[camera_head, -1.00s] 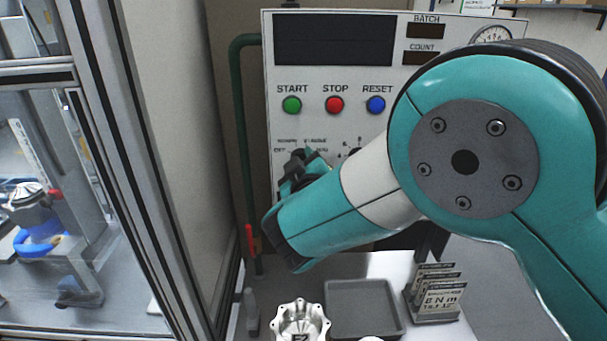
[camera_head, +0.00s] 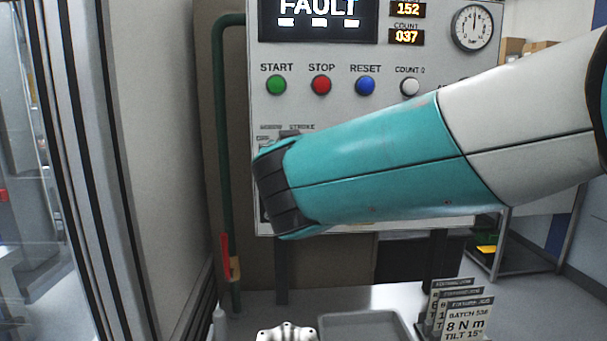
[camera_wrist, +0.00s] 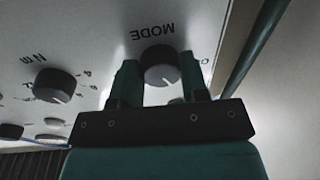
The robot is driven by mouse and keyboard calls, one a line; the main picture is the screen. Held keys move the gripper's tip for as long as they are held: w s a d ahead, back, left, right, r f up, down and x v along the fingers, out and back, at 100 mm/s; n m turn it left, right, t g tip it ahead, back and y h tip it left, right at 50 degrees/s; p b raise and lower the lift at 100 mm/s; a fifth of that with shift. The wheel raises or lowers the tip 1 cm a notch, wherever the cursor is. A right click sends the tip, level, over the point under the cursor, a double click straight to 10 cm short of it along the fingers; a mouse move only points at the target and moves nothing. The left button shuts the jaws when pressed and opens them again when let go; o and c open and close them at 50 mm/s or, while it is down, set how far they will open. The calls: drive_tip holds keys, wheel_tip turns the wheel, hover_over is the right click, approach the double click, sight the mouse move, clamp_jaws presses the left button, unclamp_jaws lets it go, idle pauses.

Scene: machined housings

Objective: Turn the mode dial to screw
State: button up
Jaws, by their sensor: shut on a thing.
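In the wrist view the mode dial (camera_wrist: 158,75) is a dark round knob under the word MODE, which appears upside down. My gripper (camera_wrist: 160,64) has one green finger on each side of this dial and is shut on it. A pale mark shows on the dial's face. Most of the position labels around it are hidden by the fingers or cut off, so I cannot tell which mode it points to. In the head view my forearm hides the dial and my fingers.
The control panel (camera_head: 440,125) has a lit display (camera_head: 318,22) reading FAULT, and START (camera_head: 276,85), STOP (camera_head: 321,85) and RESET (camera_head: 365,86) buttons. A second dial (camera_wrist: 55,86) sits beside the mode dial. A green pipe (camera_head: 222,130) runs along the panel's left side. A tray (camera_head: 362,327) lies below.

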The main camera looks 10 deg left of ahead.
drive_tip(key=shift+r, duration=0.1)
idle(0.5)
drive_tip(key=o, duration=0.9)
drive_tip(key=shift+s, duration=0.1)
drive_tip(key=shift+b+v, duration=3.65)
drive_tip(key=shift+v, duration=4.95)
